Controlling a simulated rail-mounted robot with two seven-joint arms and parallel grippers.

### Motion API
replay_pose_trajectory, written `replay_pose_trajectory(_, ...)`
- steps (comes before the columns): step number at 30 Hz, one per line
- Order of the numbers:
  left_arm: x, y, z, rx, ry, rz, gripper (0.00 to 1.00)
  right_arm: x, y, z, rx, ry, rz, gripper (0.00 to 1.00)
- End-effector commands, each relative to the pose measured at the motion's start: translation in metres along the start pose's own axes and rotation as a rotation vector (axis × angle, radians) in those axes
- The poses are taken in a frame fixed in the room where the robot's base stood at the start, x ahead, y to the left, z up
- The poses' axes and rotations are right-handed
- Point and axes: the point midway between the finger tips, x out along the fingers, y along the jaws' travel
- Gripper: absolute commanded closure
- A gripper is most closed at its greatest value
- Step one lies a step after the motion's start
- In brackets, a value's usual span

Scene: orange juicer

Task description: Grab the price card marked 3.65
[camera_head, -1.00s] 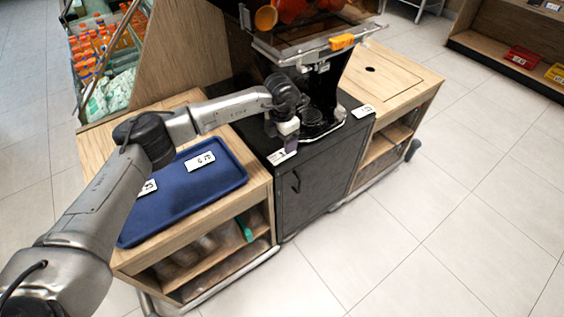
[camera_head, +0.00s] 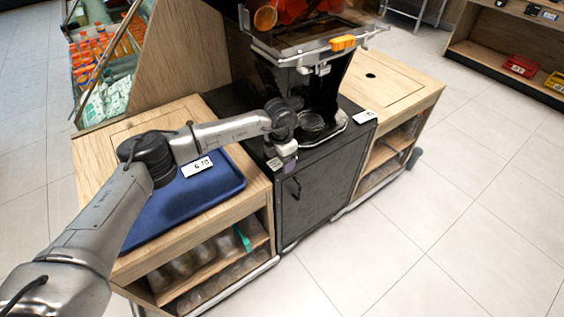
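My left gripper (camera_head: 281,157) points down at the front edge of the black counter (camera_head: 228,105). A small card (camera_head: 275,164) shows right at its fingertips, partly hidden; its print is too small to read, and I cannot tell whether the fingers are shut on it. Another white price card (camera_head: 197,167) lies on the blue tray (camera_head: 205,202); its number looks like 6.70. A third white card (camera_head: 366,117) lies at the right end of the black counter, its print unclear. My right gripper is not in view.
The orange juicer (camera_head: 310,65) stands on the black counter just behind the gripper. A wooden cabinet (camera_head: 405,85) adjoins on the right. A bottle display (camera_head: 100,60) stands at the back left. The tiled floor at right is clear.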

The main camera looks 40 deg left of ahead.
Motion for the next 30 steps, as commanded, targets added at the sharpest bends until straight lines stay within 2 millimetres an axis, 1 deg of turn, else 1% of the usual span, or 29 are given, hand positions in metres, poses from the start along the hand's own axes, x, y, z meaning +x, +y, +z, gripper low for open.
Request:
replay_pose_trajectory(1,0.000,0.000,0.000,0.000,0.000,0.000,0.31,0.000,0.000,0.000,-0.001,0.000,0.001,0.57)
replay_pose_trajectory(2,0.000,0.000,0.000,0.000,0.000,0.000,0.34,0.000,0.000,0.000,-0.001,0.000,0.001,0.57)
replay_pose_trajectory(15,0.000,0.000,0.000,0.000,0.000,0.000,0.76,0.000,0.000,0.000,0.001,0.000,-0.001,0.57)
replay_pose_trajectory(16,0.000,0.000,0.000,0.000,0.000,0.000,0.78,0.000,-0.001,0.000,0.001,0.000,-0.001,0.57)
replay_pose_trajectory(21,0.000,0.000,0.000,0.000,0.000,0.000,0.78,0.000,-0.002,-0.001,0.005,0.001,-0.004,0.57)
replay_pose_trajectory(24,-0.004,0.000,0.000,0.000,-0.001,0.000,0.78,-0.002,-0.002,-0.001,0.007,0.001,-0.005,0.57)
replay_pose_trajectory(26,-0.011,0.000,0.000,0.000,-0.002,0.000,0.78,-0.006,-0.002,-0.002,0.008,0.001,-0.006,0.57)
replay_pose_trajectory(29,-0.027,0.000,0.001,0.000,-0.002,0.000,0.78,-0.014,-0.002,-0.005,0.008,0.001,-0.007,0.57)
replay_pose_trajectory(30,-0.035,0.000,0.000,0.000,-0.002,0.000,0.78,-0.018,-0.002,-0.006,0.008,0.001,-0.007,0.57)
